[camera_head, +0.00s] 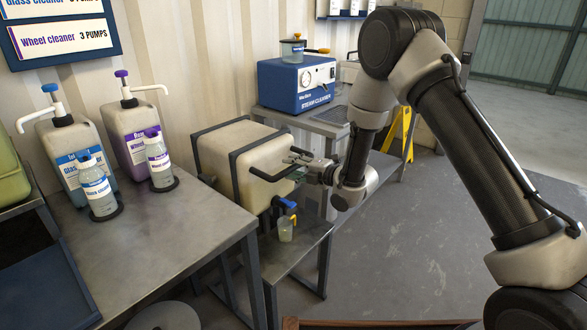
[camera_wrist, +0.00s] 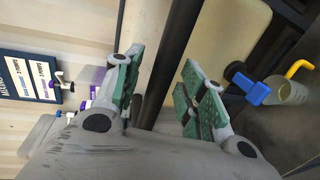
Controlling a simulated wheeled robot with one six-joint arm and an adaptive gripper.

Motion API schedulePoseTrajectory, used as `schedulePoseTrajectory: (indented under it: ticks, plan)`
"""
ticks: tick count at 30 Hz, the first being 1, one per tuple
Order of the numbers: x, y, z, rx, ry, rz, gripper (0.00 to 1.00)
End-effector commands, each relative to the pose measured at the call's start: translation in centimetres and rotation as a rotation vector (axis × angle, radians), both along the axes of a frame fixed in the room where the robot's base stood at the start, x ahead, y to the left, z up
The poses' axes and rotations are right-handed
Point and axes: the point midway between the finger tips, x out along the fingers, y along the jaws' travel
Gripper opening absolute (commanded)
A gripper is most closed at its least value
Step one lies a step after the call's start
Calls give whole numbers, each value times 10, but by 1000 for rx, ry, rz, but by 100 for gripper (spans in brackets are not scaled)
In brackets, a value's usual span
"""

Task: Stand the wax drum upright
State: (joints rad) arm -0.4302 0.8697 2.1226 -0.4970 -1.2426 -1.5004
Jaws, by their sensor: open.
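The wax drum appears to be the large cream container (camera_head: 232,148) in a dark frame on a low metal stand. It sits with its blue tap (camera_head: 287,204) low on its front, and looks tilted, though the exact angle is hard to judge. A dark bar (camera_head: 266,176) stands out from the frame. My gripper (camera_head: 299,165) is at this bar, open. In the wrist view the bar (camera_wrist: 163,75) runs between the two green-padded fingers (camera_wrist: 162,62), with gaps visible on both sides. The cream drum also shows there (camera_wrist: 225,35).
A small cup (camera_head: 285,231) with a yellow handle is below the tap. A grey bench (camera_head: 160,235) with pump bottles (camera_head: 125,130) stands left. A blue steam cleaner (camera_head: 297,85) is behind, and a yellow floor sign (camera_head: 398,133) behind my arm. Floor at right is clear.

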Motion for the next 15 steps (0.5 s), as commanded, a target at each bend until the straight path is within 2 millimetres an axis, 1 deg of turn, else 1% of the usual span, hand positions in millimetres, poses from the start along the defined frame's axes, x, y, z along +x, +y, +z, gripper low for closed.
schedulePoseTrajectory:
  ticks: [3,9,10,14,15]
  plan:
    - [3,4,-1,0,0,-1,41]
    - [3,4,-1,0,1,-1,41]
    - [3,4,-1,0,1,-1,39]
    - [3,4,-1,0,1,-1,15]
    - [3,4,-1,1,1,0,8]
